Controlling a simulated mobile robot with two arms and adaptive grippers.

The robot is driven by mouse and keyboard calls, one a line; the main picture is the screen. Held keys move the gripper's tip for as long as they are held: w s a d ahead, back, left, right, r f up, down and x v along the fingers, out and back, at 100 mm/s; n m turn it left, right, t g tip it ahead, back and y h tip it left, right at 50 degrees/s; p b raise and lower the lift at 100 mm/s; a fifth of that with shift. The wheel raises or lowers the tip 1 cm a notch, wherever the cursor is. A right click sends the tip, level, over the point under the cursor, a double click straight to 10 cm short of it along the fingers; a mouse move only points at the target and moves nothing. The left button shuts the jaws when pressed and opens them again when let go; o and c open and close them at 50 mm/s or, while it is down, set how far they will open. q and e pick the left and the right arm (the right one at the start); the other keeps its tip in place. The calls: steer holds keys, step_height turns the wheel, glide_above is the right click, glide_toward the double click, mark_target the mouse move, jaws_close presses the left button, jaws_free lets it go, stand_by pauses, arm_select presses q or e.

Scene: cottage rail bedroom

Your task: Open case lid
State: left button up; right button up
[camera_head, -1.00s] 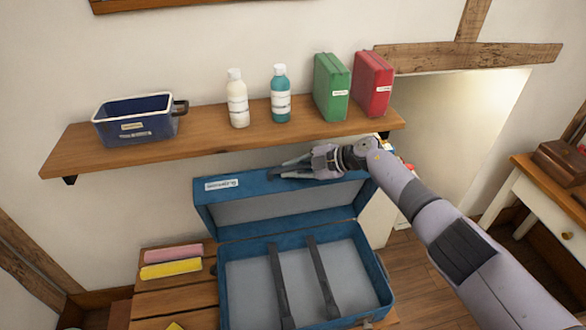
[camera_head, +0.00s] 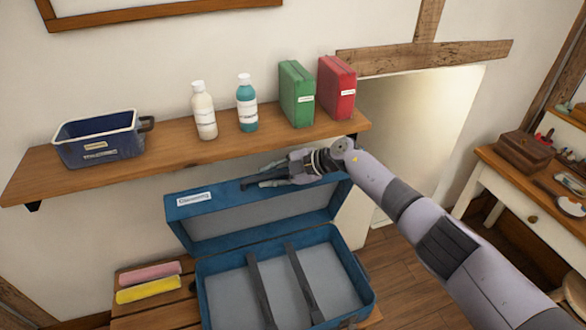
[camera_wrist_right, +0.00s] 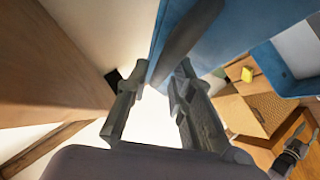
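The blue case (camera_head: 207,297) rests on a wooden surface with its lid (camera_head: 262,215) raised at the back, tilted upright. Its grey interior, crossed by two dark straps, shows. My right gripper (camera_head: 262,177) is at the lid's upper edge, near the white label. In the right wrist view the gripper's fingers (camera_wrist_right: 163,85) are apart. A dark handle-like bar (camera_wrist_right: 188,38) on the blue lid (camera_wrist_right: 235,30) runs down to the fingertips; whether they touch it is unclear. A small dark gripper (camera_wrist_right: 290,155), apparently my left, shows at lower right; its finger state is unclear.
A wooden shelf (camera_head: 175,155) is close above the lid and gripper. It holds a blue bin (camera_head: 100,140), two bottles, a green box (camera_head: 297,95) and a red box (camera_head: 337,88). Pink and yellow rolls (camera_head: 150,288) lie left of the case. A side table (camera_head: 500,185) stands right.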

steer(key=v, duration=1)
steer(key=shift+d, duration=0.1)
